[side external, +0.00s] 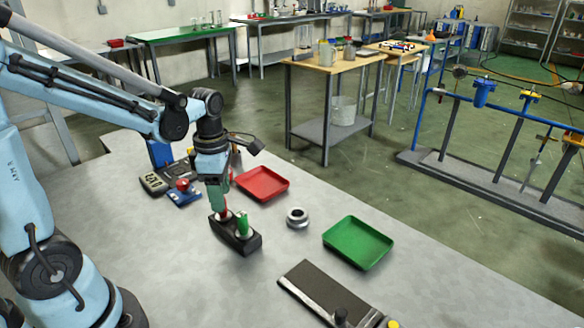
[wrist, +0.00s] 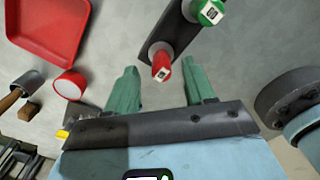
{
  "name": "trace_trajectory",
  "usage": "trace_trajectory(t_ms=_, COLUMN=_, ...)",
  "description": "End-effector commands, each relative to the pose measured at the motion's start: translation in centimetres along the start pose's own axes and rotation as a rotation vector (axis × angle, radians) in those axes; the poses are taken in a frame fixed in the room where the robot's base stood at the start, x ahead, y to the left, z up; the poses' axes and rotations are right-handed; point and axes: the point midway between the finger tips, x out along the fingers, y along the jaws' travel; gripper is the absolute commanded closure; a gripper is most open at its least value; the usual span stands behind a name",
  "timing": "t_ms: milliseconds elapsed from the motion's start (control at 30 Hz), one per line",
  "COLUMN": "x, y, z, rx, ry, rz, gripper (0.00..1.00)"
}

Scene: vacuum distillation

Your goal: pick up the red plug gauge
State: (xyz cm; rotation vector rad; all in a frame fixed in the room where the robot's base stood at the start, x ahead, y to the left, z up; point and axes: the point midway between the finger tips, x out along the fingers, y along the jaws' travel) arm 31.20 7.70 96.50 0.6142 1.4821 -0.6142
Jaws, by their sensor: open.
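The red plug gauge (wrist: 162,67) stands in a black block (wrist: 172,30), beside a green plug gauge (wrist: 208,12). In the side external view the red plug gauge (side external: 226,214) is partly hidden by my gripper (side external: 217,198), which points down just above the block (side external: 236,240). The green plug gauge (side external: 243,223) stands upright to its right. In the wrist view my gripper (wrist: 162,78) has its two green fingers apart, and the red gauge's labelled top shows between the fingertips. I see no finger touching the gauge.
A red tray (side external: 263,183) lies behind the block; a metal ring (side external: 297,217) and a green tray (side external: 358,242) are to the right. A dark plate (side external: 325,290) lies at the front. Instruments (side external: 155,182) stand at the left back. Bare table surrounds the block's front.

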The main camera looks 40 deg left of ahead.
Motion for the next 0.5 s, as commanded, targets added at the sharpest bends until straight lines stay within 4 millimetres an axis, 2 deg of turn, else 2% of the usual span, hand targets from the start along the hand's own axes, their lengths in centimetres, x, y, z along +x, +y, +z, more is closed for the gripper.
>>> trace_trajectory(t_ms=233, x=2.9, y=-0.1, z=-0.1, rx=0.0, ry=-0.001, rz=0.001, gripper=0.47)
trace_trajectory(t_ms=500, x=3.7, y=-0.1, z=-0.1, rx=0.0, ry=-0.001, rz=0.002, gripper=0.47)
